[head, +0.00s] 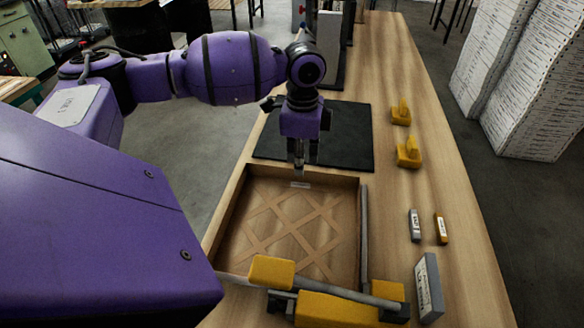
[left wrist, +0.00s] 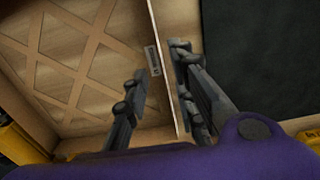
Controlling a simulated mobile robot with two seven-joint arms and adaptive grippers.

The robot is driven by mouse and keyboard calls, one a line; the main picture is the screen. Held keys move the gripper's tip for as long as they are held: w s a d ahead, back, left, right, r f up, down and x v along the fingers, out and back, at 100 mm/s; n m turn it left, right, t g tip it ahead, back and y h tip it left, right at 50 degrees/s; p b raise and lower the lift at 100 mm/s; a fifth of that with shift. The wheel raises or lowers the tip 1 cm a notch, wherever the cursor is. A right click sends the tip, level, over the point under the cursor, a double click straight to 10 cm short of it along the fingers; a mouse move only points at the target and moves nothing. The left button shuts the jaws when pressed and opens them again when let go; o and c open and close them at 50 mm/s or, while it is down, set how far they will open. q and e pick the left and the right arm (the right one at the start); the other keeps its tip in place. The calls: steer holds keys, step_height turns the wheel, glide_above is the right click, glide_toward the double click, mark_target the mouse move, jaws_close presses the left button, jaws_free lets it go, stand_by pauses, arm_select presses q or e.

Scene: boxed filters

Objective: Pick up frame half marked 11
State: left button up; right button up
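A shallow wooden frame half (head: 340,181) with a crossed lattice lies flat on the workbench. A small label (head: 300,184) is on its far wall, too small to read in the head view and not legible in the left wrist view (left wrist: 153,61). My left gripper (head: 299,164) points down at this far wall. In the left wrist view my left gripper (left wrist: 160,62) is open, with one finger on each side of the wall edge (left wrist: 166,60). I cannot tell if either finger touches it. My right gripper is not in view.
A black mat (head: 345,135) lies beyond the frame. Grey bars (head: 364,235) with yellow blocks (head: 335,309) run along its near and right sides. Yellow clamps (head: 408,152), two small labelled pieces (head: 415,225) and a grey labelled block (head: 429,288) stand to the right. White stacks (head: 535,100) stand beyond the bench.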

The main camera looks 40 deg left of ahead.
arm_select(q)
steer(key=f, duration=0.4)
steer(key=shift+w+f, duration=0.15)
steer(key=shift+w, duration=0.05)
jaws_close()
